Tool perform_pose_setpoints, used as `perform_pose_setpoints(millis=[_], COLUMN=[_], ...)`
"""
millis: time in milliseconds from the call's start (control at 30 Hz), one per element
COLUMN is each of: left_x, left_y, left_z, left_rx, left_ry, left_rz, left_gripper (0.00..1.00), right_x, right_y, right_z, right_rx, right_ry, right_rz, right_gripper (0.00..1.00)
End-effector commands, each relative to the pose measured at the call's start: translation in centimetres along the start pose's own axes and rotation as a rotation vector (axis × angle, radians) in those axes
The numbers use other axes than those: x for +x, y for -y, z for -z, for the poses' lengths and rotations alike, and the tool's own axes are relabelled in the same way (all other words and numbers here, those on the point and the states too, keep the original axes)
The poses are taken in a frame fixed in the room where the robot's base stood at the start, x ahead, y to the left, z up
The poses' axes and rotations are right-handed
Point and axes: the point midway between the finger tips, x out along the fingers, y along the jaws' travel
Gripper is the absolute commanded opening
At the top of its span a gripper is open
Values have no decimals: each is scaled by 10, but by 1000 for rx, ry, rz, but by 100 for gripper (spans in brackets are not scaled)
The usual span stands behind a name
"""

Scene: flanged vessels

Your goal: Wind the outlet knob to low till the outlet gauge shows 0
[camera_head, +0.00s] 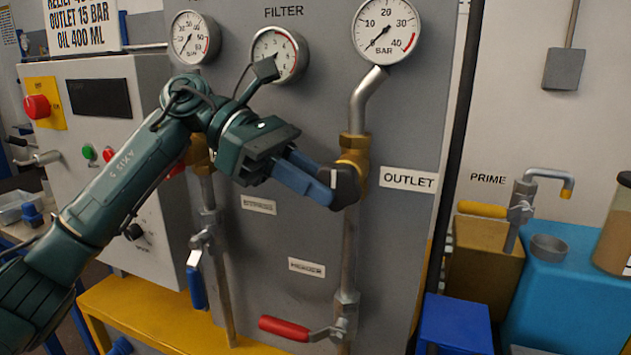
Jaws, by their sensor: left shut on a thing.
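The outlet knob (347,184) is dark with a pale mark on its face, on a brass valve body (356,152) left of the OUTLET label (409,180). My left gripper (327,187) comes in from the left, its blue fingers shut on the knob and hiding part of it. The outlet gauge (387,29) stands above the knob on a bent pipe. Its needle points to the lower left, at or close to 0; I cannot read it exactly. My right gripper is not in view.
The filter gauge (280,54) and another gauge (195,38) sit left on the grey panel (285,225). A red-handled valve (285,328) is below the knob, and a blue-handled one (196,286) lower left. The PRIME tap (520,205) stands right.

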Motion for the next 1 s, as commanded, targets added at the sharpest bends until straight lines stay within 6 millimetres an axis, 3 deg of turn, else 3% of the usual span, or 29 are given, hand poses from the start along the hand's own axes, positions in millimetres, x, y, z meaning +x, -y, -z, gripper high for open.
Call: perform_pose_setpoints(millis=[100, 133, 233, 567, 667, 1000], left_x=[-1, -1, 0, -6, -20, -95], left_y=[0, 0, 0, -1, -1, -1], left_z=[-1, -1, -1, -1, -1, -2], left_rx=[0, 0, 0, -1, 0, 0], left_ry=[4, 4, 3, 2, 1, 3], left_rz=[-2, -2, -2, -2, -4, -5], left_gripper=[0, 22, 30, 30, 30, 30], right_x=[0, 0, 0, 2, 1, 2], right_y=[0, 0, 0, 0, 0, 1], right_z=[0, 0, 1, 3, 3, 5], right_rx=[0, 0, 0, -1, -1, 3], right_ry=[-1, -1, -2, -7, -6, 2], right_rz=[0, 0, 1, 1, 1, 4], right_gripper=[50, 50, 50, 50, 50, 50])
